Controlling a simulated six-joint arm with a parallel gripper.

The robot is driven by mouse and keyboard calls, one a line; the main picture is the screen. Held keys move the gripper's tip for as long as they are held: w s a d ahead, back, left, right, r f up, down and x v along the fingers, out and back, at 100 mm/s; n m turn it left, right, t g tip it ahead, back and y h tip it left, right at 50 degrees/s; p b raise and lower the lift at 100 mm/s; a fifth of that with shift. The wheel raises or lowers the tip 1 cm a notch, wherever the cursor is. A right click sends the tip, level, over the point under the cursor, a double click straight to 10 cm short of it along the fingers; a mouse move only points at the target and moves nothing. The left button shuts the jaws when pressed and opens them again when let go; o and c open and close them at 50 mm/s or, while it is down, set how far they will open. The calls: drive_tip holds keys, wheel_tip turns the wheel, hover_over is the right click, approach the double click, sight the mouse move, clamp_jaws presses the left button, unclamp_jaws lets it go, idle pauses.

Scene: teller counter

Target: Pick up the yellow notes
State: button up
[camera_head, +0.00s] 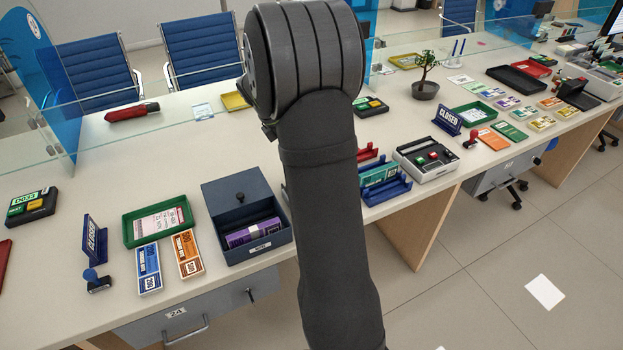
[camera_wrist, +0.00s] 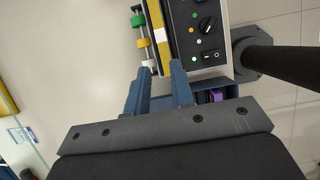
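A thin yellow strip with a white band, which looks like a bundle of yellow notes on edge (camera_wrist: 157,28), lies along the left side of a control box in the wrist view. My gripper (camera_wrist: 160,68) has its two blue fingers apart, with their tips at the lower end of this strip. I cannot tell whether they touch it. In the head view my arm hides the gripper and this strip. Separate yellow notes (camera_head: 541,124) lie far off on the right counter.
The control box with a black dial (camera_wrist: 208,24) is close to the fingers. Coloured rollers (camera_wrist: 142,38) stand at its left. A dark blue box (camera_head: 222,193) holds purple notes (camera_head: 252,232). A green tray (camera_head: 128,230), blue notes (camera_head: 148,268) and orange notes (camera_head: 188,253) lie left of it.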

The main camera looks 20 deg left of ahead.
drive_tip(key=x, duration=1.4)
drive_tip(key=shift+d+f, duration=0.1)
drive_tip(key=shift+f, duration=0.15)
drive_tip(key=shift+c, duration=0.4)
clamp_jaws()
